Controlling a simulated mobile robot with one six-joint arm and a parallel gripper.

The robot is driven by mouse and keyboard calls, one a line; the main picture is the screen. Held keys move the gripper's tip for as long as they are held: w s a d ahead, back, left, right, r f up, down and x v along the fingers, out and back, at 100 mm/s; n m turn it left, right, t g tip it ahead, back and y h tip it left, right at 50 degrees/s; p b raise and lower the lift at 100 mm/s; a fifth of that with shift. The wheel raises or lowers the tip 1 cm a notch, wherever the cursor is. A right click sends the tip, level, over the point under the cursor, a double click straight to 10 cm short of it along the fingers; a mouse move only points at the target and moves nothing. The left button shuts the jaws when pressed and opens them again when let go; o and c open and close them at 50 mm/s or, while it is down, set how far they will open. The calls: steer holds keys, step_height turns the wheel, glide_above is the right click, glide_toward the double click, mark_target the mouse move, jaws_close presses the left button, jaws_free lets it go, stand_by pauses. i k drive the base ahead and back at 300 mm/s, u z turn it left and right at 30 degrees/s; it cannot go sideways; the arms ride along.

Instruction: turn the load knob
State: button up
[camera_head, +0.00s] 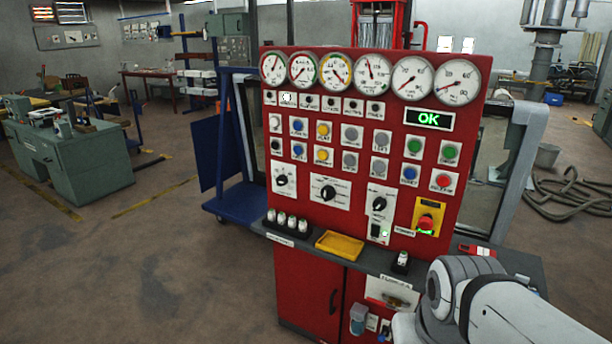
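A red control panel (400,130) stands upright in the middle of the view. Its lower part carries three black rotary knobs on white plates: a left knob (282,180), a middle knob (328,193) and a right knob (379,203). Their labels are too small to read, so I cannot tell which is the load knob. The middle knob's plate is the widest, and the right knob's plate is tall with a lit green switch (384,234) below. My white arm is at the bottom right, in front of the panel's shelf. My gripper is not visible.
A red emergency button (426,222) on yellow sits right of the knobs. Several dials and coloured buttons lie above. The shelf (362,262) below holds a yellow tray (340,245) and small bottles (290,222). A blue cart (228,212) stands left; open floor lies front left.

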mark_target(281, 181)
steer(key=z, duration=0.15)
steer(key=i, duration=0.9)
steer(key=u, duration=0.45)
steer(key=i, duration=0.7)
steer(key=u, duration=0.1)
